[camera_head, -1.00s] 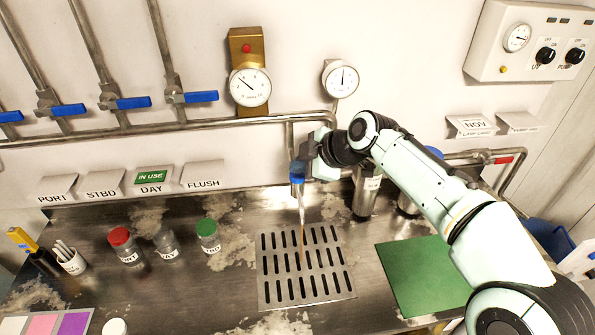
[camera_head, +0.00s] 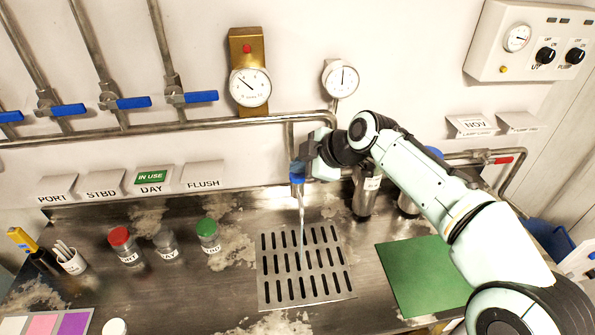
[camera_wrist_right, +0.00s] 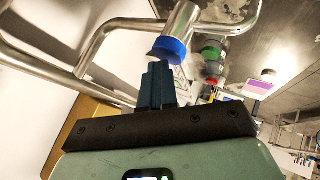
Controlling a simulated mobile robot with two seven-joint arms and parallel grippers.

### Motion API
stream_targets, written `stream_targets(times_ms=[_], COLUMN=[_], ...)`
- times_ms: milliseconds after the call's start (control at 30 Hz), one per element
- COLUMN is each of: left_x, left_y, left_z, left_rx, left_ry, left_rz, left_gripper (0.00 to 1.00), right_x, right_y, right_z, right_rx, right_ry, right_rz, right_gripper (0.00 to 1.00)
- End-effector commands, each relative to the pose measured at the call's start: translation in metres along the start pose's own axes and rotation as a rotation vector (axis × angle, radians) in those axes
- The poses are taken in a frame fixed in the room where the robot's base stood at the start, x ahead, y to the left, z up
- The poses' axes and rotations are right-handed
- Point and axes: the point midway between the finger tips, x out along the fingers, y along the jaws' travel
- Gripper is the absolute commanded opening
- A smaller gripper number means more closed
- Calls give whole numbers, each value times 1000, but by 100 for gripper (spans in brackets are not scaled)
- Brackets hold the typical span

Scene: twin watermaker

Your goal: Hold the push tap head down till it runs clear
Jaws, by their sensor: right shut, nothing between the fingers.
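The push tap has a blue head (camera_head: 297,171) on a steel pipe at the back wall, above the drain grate. A stream of water (camera_head: 302,215) runs from it down to the grate and looks clear and pale. My right gripper (camera_head: 304,164) is shut and empty, with its fingertips at the tap head. In the right wrist view, the closed dark fingers (camera_wrist_right: 158,70) meet or nearly meet the blue part (camera_wrist_right: 168,48) of the tap; exact contact is hard to see. My left gripper is not in view.
The slotted drain grate (camera_head: 306,294) lies below the tap. A green mat (camera_head: 425,275) is to its right. Jars with red (camera_head: 119,236) and green (camera_head: 206,227) caps stand to its left. Gauges (camera_head: 341,79) and blue-handled valves (camera_head: 200,97) line the wall.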

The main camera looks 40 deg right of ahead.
Motion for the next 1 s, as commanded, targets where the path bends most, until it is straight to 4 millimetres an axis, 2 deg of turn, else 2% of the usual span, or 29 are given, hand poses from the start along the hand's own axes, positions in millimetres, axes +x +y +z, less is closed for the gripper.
stream_targets(times_ms=[1000], left_x=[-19], left_y=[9], left_z=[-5], left_rx=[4], left_ry=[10], left_rz=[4], left_gripper=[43], right_x=[-19], right_y=[15], right_z=[-14], right_rx=[-1], right_ry=[1], right_rz=[1], right_gripper=[0])
